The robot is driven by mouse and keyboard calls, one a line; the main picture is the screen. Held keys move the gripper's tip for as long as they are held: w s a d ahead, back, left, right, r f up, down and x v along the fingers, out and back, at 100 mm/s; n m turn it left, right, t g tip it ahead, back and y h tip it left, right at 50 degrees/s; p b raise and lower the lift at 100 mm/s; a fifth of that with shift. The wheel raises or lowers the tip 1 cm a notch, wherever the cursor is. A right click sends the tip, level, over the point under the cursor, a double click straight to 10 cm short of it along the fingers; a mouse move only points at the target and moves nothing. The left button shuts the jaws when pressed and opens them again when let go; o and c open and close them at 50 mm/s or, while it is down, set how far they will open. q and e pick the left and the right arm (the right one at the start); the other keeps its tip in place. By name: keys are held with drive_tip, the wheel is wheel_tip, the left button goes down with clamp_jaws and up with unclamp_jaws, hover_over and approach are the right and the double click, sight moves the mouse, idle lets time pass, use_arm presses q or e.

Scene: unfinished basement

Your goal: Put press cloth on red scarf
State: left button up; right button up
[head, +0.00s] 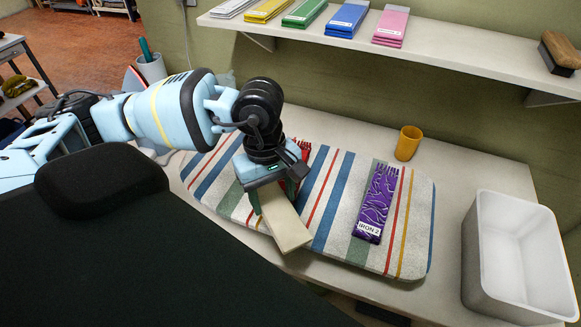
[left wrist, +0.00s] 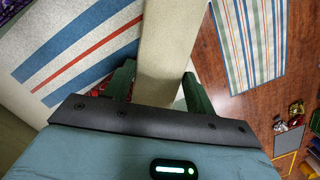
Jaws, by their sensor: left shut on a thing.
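The press cloth (head: 284,222) is a cream folded strip. My left gripper (head: 272,194) is shut on it above the striped ironing board, and the strip slants down toward the board's front edge. In the left wrist view the press cloth (left wrist: 172,45) runs away between the green fingers of my left gripper (left wrist: 160,80). The red scarf (head: 304,150) lies on the board just behind the gripper, mostly hidden by it. A little red also shows beside a finger in the left wrist view. I cannot tell whether cloth and scarf touch. My right gripper is not in view.
A purple scarf labelled "IRON 2" (head: 376,203) lies on the ironing board (head: 341,237), right of the gripper. A yellow cup (head: 408,143) and a white bin (head: 519,258) stand farther right. A shelf (head: 462,58) with folded coloured cloths and a brush (head: 559,52) overhangs the back.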

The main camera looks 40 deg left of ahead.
use_arm(q)
drive_tip(key=n, duration=0.2)
drive_tip(key=a+n, duration=0.1)
drive_tip(key=n, duration=0.1)
drive_tip(key=s+a+n+t, duration=0.1)
drive_tip(key=n, duration=0.1)
drive_tip(key=shift+r, duration=0.2)
drive_tip(key=n, duration=0.2)
drive_tip(key=a+n, duration=0.1)
drive_tip(key=n, duration=0.1)
drive_tip(key=shift+s+a+r+t, duration=0.1)
drive_tip(key=shift+s+t, duration=0.1)
drive_tip(key=shift+t, duration=0.1)
drive_tip(key=n, duration=0.2)
drive_tip(key=a+n, duration=0.1)
drive_tip(key=n, duration=0.1)
drive_tip(key=shift+s+a+r, duration=0.1)
drive_tip(key=shift+s+r, duration=0.05)
drive_tip(key=shift+s, duration=0.1)
drive_tip(key=a+n, duration=0.1)
drive_tip(key=n, duration=0.3)
drive_tip(key=s+a+r+n+y, duration=0.1)
drive_tip(key=n, duration=0.3)
drive_tip(key=a+n+t+y+p, duration=0.1)
drive_tip(key=n, duration=0.3)
drive_tip(key=shift+s+a+r, duration=0.2)
drive_tip(key=shift+s, duration=0.2)
